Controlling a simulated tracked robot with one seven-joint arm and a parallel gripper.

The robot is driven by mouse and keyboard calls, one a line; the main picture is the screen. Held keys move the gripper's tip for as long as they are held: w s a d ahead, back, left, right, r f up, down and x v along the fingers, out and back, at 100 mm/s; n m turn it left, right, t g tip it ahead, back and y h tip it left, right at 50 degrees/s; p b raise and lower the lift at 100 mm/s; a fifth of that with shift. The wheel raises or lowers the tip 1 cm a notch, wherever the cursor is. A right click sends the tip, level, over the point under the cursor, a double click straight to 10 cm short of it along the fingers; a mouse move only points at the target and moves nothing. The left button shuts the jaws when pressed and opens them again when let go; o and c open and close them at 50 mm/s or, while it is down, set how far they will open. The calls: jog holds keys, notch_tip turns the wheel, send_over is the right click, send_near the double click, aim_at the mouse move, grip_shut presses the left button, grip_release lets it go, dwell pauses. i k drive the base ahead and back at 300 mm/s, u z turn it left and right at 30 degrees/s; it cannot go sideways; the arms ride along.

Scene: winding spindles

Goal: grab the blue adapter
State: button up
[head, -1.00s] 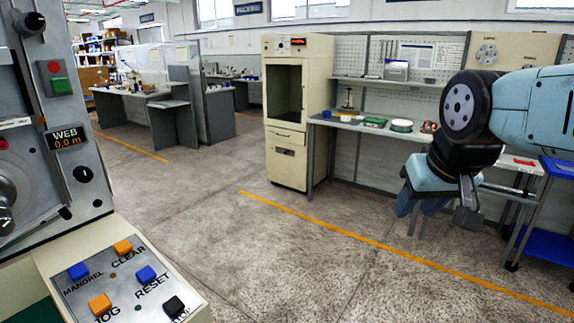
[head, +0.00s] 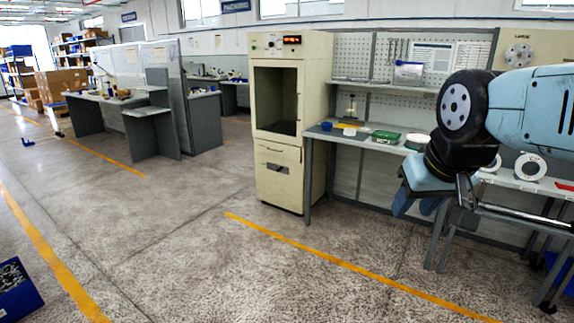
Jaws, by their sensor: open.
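A small blue round object (head: 326,126) sits at the left end of the workbench (head: 365,141), beside a yellow item. It is too small to tell whether it is the blue adapter. My gripper (head: 436,206) hangs at the right of the head view, pointing down, open with nothing seen between its fingers. It appears in front of the bench and apart from it, and my arm hides part of the bench top.
A cream cabinet (head: 283,120) with an open bay stands left of the bench. A green box (head: 386,137) and white rings (head: 530,166) lie on the bench. A blue bin (head: 16,291) is at lower left. The floor ahead, with yellow lines, is clear.

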aim_at(325, 127)
jog(key=z, duration=0.05)
jog(key=i, duration=1.3)
jog(key=z, duration=0.3)
jog(key=i, duration=2.5)
jog(key=z, duration=0.15)
